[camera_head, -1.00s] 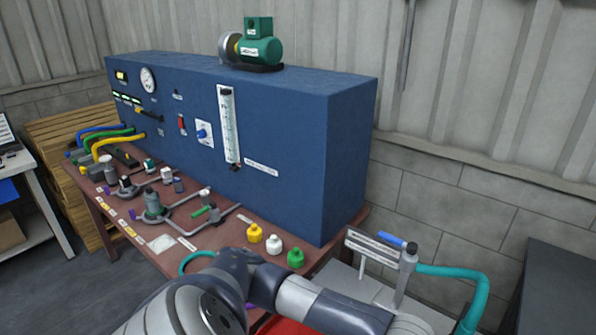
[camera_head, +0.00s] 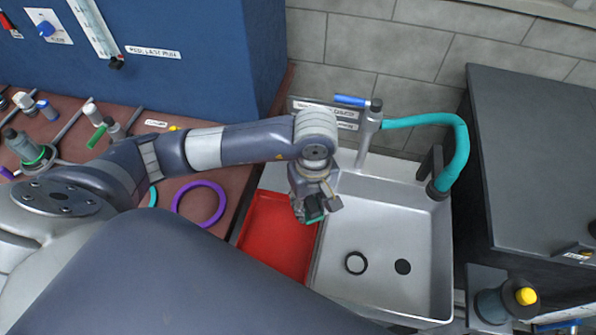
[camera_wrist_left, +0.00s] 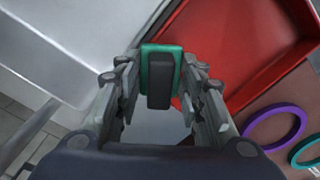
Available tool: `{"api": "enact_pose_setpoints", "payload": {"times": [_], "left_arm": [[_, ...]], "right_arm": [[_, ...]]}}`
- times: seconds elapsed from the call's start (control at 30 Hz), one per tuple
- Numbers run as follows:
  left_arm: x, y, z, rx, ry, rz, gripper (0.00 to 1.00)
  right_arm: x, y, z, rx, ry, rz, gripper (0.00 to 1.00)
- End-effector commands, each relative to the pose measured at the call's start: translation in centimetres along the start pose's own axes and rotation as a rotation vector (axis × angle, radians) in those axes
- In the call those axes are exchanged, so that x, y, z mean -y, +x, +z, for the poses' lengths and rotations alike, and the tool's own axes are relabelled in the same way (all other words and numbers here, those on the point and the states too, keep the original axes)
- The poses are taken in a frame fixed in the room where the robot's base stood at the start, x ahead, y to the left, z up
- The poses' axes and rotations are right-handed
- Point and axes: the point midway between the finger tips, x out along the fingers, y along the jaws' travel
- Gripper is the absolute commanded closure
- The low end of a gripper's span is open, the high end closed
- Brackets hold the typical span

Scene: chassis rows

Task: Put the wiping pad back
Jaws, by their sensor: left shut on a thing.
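My left gripper (camera_head: 315,208) is shut on the wiping pad (camera_head: 313,217), over the boundary between a red tray (camera_head: 262,228) and a metal sink. In the left wrist view the pad (camera_wrist_left: 151,65) is a small teal block with a dark grip, held between the two fingers of the left gripper (camera_wrist_left: 160,85). The red tray also shows behind it in that view (camera_wrist_left: 265,40). The part of the tray that shows is empty. My right gripper is not in view.
The sink (camera_head: 385,215) has a drain and a dark ring (camera_head: 356,263) in its basin. A tap with a teal hose (camera_head: 460,150) stands behind it. A purple ring (camera_head: 200,203) lies on the brown bench left of the tray. A dark cabinet (camera_head: 530,150) stands at right.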

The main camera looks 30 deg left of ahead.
Motion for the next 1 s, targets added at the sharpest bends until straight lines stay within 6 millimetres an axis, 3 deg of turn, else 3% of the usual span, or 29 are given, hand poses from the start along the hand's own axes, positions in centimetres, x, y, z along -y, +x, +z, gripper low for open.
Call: {"api": "enact_pose_setpoints", "payload": {"times": [0.4,0.6,0.83,1.0], "left_arm": [[-4.3,0.3,0.6,0.002,-0.613,0.001,0.86],[-5.7,0.1,0.9,0.001,-0.837,-0.002,0.86],[-6.2,-0.1,0.7,-0.002,-0.949,-0.005,0.86],[-5.5,-0.1,-2.4,-0.005,-0.964,-0.008,0.86]], "right_arm": [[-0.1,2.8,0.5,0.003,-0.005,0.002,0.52],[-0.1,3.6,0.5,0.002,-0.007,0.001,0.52],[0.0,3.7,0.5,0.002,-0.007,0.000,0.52],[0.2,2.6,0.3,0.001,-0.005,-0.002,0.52]]}}
